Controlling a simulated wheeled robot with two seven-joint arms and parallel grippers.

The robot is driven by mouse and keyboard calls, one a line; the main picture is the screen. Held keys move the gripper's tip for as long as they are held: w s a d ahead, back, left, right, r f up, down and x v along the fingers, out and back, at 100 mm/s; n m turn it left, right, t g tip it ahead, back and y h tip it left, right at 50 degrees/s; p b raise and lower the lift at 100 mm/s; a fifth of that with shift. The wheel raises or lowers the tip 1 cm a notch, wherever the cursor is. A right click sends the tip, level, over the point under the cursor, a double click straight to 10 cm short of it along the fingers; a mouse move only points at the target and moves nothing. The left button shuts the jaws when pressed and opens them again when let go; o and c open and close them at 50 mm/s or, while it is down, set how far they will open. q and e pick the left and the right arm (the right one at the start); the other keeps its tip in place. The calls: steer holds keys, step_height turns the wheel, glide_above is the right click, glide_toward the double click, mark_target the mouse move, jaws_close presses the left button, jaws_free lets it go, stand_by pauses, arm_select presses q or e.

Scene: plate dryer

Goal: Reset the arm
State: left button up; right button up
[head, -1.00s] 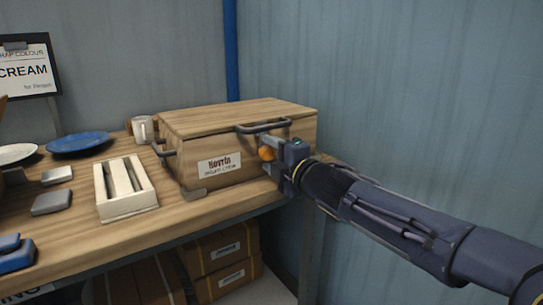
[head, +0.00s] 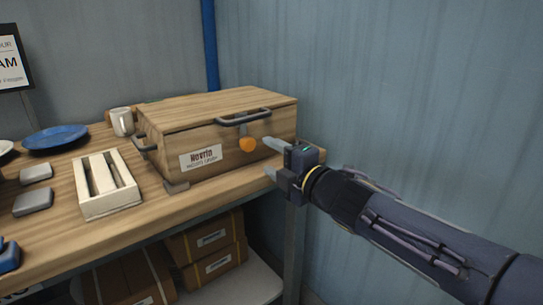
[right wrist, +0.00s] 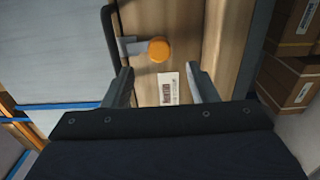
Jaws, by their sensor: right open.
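My left gripper is not in view.
A cream slotted rack (head: 107,205), a white mug (head: 122,122), a blue plate (head: 56,138) and grey blocks (head: 33,202) stand on the wooden bench (head: 150,222). Cardboard boxes (head: 218,262) sit on the shelf below. A blue-grey wall (head: 400,80) rises behind; space right of the bench is free.

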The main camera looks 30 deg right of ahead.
steer(key=s+f+m+g+h, duration=0.3)
steer(key=s+f+m+g, duration=0.3)
steer(key=s+f+m, duration=0.5)
steer(key=s+a+f+m+g+y, duration=0.5)
steer(key=s+a+f+m+g, duration=0.1)
steer(key=s+a+f+m, duration=0.4)
step_height(320, 180, up, 27)
steer(key=a+p, duration=0.2)
steer(key=p, duration=2.7)
steer(key=shift+s+a, duration=0.15)
steer(key=shift+s, duration=0.15)
steer(key=shift+r, duration=0.1)
